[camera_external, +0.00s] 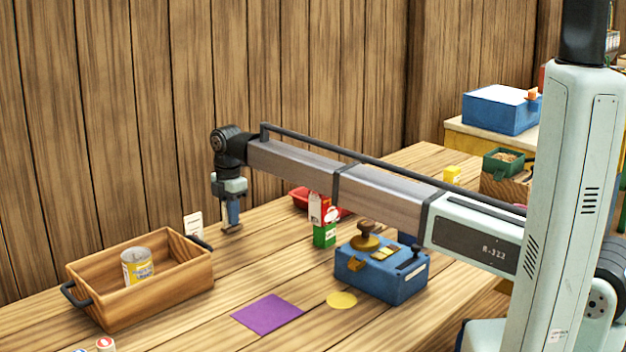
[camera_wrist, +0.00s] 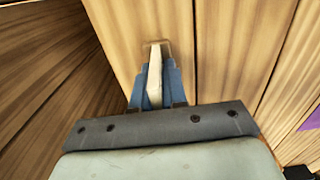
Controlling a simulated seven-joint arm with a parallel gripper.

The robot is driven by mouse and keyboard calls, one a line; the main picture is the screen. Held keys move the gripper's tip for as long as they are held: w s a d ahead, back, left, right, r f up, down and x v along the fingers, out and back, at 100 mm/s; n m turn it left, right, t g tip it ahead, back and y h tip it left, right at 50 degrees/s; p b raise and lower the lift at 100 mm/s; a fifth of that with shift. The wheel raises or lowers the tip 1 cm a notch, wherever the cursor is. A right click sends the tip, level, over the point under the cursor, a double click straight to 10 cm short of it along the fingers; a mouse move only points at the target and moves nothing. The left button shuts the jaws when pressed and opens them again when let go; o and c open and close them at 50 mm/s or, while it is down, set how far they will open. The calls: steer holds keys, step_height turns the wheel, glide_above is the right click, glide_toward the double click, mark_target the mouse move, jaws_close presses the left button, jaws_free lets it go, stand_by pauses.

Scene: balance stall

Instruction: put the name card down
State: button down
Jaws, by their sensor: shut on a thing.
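My gripper (camera_external: 231,222) points down over the back part of the table, right of the wooden tray. In the wrist view my gripper (camera_wrist: 154,88) has its blue fingers closed on a thin, pale upright thing, seen nearly edge-on, which I take to be the name card (camera_wrist: 154,78). Its tan foot is at or just above the tabletop; I cannot tell whether it touches. In the external view only a small brownish part of the name card (camera_external: 232,229) shows below the fingers. No writing on it is readable.
A wooden tray (camera_external: 140,310) with a can (camera_external: 137,267) stands left, a white card (camera_external: 193,226) behind it. A green box (camera_external: 324,236), a red dish (camera_external: 301,197) and a blue balance (camera_external: 381,278) are to the right. A purple mat (camera_external: 268,314) and yellow disc (camera_external: 342,300) lie in front.

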steer(key=shift+f, duration=0.3)
steer(key=c, duration=1.2)
jaws_free()
steer(key=shift+o, duration=0.2)
step_height(320, 180, up, 12)
steer(key=shift+r, duration=0.2)
